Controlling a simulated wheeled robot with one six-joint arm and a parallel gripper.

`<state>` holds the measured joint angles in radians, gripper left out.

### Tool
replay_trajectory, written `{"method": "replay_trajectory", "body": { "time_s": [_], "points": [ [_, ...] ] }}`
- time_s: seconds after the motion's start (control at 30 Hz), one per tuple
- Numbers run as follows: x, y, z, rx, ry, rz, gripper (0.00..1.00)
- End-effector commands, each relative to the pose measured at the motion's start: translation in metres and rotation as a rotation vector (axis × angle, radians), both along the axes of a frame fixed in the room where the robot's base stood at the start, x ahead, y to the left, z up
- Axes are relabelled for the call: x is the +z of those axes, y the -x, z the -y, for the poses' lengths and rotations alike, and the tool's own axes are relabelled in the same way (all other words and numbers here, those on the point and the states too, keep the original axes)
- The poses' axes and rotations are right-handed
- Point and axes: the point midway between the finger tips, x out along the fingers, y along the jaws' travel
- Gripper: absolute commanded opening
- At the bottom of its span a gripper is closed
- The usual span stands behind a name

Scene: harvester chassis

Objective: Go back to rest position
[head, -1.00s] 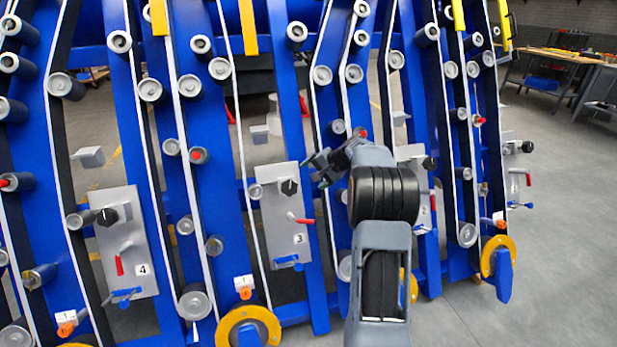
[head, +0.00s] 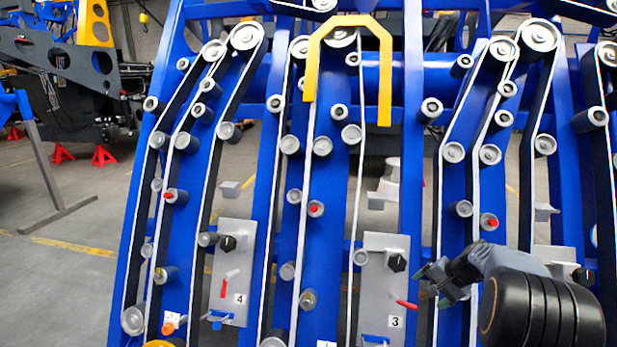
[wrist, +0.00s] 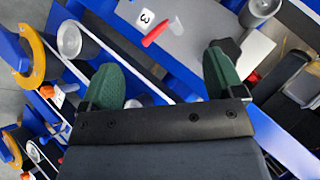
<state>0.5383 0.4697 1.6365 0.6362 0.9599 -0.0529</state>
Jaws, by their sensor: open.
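My gripper (head: 441,279) is at the lower right of the head view, just right of the grey panel marked 3 (head: 383,285). Its two green fingers stand apart in the wrist view (wrist: 163,80), with nothing held between them. Panel 3 also shows past the fingers in the wrist view (wrist: 190,18), with its red lever (wrist: 157,34). In the head view, this panel carries a black knob (head: 396,262) and a red lever (head: 406,304). My dark upper arm covers part of the chassis at the right.
The blue harvester chassis (head: 330,230) with rollers and belts fills most of the head view. A panel marked 4 (head: 233,270) is left of panel 3. A yellow bracket (head: 348,21) is at the top. Open floor (head: 60,270) lies at the left, with red stands (head: 103,156) behind.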

Motion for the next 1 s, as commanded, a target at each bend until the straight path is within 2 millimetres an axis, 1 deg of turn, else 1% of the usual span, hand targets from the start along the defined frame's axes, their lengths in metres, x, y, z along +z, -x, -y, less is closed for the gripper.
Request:
{"method": "replay_trajectory", "body": {
  "time_s": [0.03,0.17,0.2,0.27,0.3,0.4,0.5,0.6,0.63,0.73,0.8,0.9,1.0],
  "points": [
    [0.027,0.022,-0.021,0.058,0.050,-0.036,0.87],
    [0.071,0.079,-0.067,0.216,0.186,-0.112,0.87],
    [0.086,0.097,-0.081,0.268,0.230,-0.127,0.87],
    [0.109,0.125,-0.100,0.350,0.298,-0.140,0.87],
    [0.124,0.143,-0.112,0.401,0.343,-0.143,0.87],
    [0.156,0.183,-0.135,0.517,0.444,-0.132,0.87],
    [0.183,0.212,-0.152,0.609,0.522,-0.102,0.87],
    [0.207,0.231,-0.166,0.672,0.574,-0.056,0.87],
    [0.214,0.235,-0.169,0.687,0.586,-0.040,0.87],
    [0.238,0.239,-0.180,0.713,0.607,0.020,0.87],
    [0.249,0.239,-0.185,0.723,0.617,0.050,0.87],
    [0.254,0.240,-0.189,0.735,0.620,0.067,0.87],
    [0.254,0.239,-0.190,0.740,0.619,0.067,0.87]
  ]
}}
